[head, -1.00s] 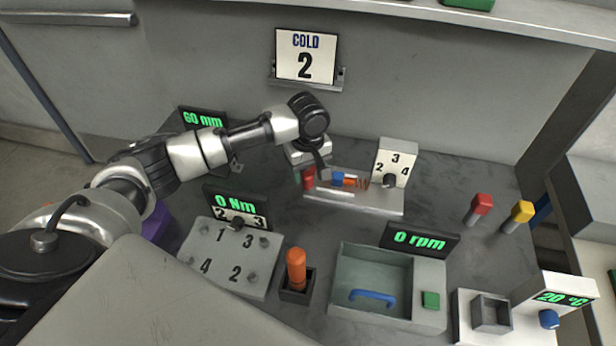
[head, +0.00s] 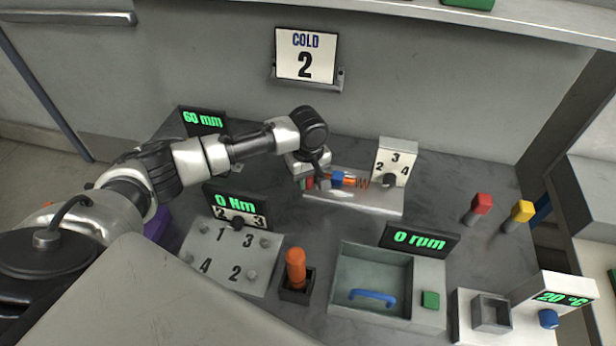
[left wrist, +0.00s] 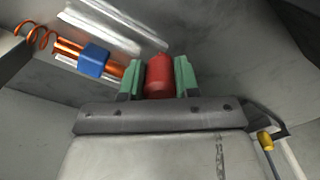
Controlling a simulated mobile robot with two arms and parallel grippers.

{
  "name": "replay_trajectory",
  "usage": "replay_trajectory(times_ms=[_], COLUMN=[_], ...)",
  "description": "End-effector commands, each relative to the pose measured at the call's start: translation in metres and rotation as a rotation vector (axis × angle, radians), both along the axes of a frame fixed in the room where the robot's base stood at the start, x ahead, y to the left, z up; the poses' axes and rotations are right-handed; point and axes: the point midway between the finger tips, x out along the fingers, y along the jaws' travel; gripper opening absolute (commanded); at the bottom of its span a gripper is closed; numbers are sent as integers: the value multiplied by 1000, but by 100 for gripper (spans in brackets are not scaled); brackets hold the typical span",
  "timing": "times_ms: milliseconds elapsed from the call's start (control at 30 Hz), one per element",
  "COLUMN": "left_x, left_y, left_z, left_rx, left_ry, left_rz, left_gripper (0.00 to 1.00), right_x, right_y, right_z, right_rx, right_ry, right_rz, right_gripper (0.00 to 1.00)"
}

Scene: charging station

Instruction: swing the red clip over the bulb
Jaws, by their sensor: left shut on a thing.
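The red clip (left wrist: 158,77) sits between the green fingertips of my left gripper (left wrist: 158,80) in the left wrist view, and the gripper is shut on it. In the head view my left gripper (head: 317,184) is low at the left end of the light pipe stand (head: 375,202), mostly covering the red clip (head: 309,184). The copper-orange bulb (left wrist: 68,46) lies along the pipe with a blue clip (left wrist: 93,60) across it. In the head view the bulb (head: 350,182) and blue clip (head: 337,177) are just right of the gripper. My right gripper is not in view.
A dial box (head: 395,158) stands behind the stand's right end. In front are a numbered plate (head: 225,262), an orange-handled tool (head: 296,268) in a holder and a grey-green bin (head: 373,270). Red (head: 481,204) and yellow (head: 523,212) tools stand at right.

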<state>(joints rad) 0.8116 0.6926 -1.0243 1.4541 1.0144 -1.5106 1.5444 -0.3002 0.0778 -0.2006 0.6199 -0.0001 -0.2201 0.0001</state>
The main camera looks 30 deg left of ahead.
Motion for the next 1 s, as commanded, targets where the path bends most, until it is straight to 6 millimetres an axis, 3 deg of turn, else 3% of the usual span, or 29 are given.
replay_trajectory(times_ms=[267, 700, 1000], left_x=[0, 10, 26], left_y=[-3, -29, -50], left_z=[3, 8, 3], left_rx=[-2, -5, -3], left_ry=[2, 7, 7], left_rz=[18, 278, 530], left_gripper=[0, 0, 0], right_x=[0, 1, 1], right_y=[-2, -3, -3], right_z=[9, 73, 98], right_rx=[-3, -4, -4], right_ry=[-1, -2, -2], right_rz=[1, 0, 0], right_gripper=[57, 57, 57])
